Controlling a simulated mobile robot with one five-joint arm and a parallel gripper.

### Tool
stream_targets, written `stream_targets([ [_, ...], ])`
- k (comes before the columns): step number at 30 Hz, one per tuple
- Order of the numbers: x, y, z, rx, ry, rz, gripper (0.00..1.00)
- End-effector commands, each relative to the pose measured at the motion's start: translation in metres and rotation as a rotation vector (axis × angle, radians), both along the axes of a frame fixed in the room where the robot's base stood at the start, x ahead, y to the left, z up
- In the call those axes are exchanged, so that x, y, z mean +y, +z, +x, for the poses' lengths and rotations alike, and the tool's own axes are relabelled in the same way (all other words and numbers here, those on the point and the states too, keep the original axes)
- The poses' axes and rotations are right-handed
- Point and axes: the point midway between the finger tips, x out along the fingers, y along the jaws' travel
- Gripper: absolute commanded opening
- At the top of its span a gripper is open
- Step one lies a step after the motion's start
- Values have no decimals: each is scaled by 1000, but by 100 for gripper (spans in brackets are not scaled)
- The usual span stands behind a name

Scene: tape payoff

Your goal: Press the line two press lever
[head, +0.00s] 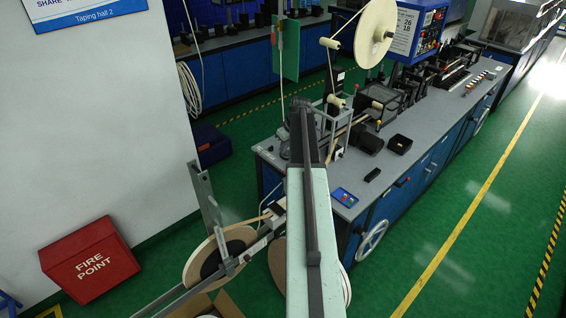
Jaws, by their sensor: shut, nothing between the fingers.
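My gripper (300,104) is at the far end of my raised arm, over the near end of the grey-topped blue bench (425,150). It is small and dark from here and looks shut and empty. Taping equipment with cream rollers (336,101) stands just beyond and to the right of it. I cannot tell which part is the line two press lever. My arm hides part of the bench end.
A large cream reel (375,32) stands above the bench. A tape reel on a stand (222,254) is left of my arm. A red fire point box (90,261) is by the white wall. Green floor is open at the right, with a yellow line (468,225).

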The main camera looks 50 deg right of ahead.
Motion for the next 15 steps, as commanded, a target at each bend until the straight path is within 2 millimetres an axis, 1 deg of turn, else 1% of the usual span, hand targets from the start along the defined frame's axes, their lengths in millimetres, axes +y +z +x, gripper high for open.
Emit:
stream_targets([
  [5,0,-7,2,1,0,0,0],
  [8,0,-18,5,1,0,0,0],
  [11,-1,-35,11,1,0,1,0],
  [15,-2,-65,21,1,0,0,0],
])
